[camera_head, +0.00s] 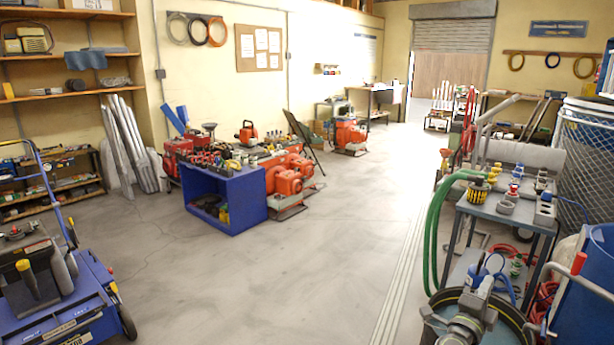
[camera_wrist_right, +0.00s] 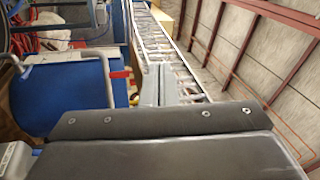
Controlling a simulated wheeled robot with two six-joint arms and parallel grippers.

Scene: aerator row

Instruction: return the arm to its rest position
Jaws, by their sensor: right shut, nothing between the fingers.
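My right arm comes in at the bottom right of the head view, with its right gripper (camera_head: 488,281) low in front of the grey workbench. In the right wrist view the right gripper's fingers (camera_wrist_right: 166,85) are together, with nothing between them. The dark gripper body fills the lower part of that view. No held object shows. My left arm and left gripper are not in the head view.
The grey workbench (camera_head: 510,212) with fittings and a green hose (camera_head: 436,230) stands beside the right arm. A blue barrel (camera_head: 585,300) is at the far right and also shows in the wrist view (camera_wrist_right: 62,98). Open floor (camera_head: 270,285) lies left.

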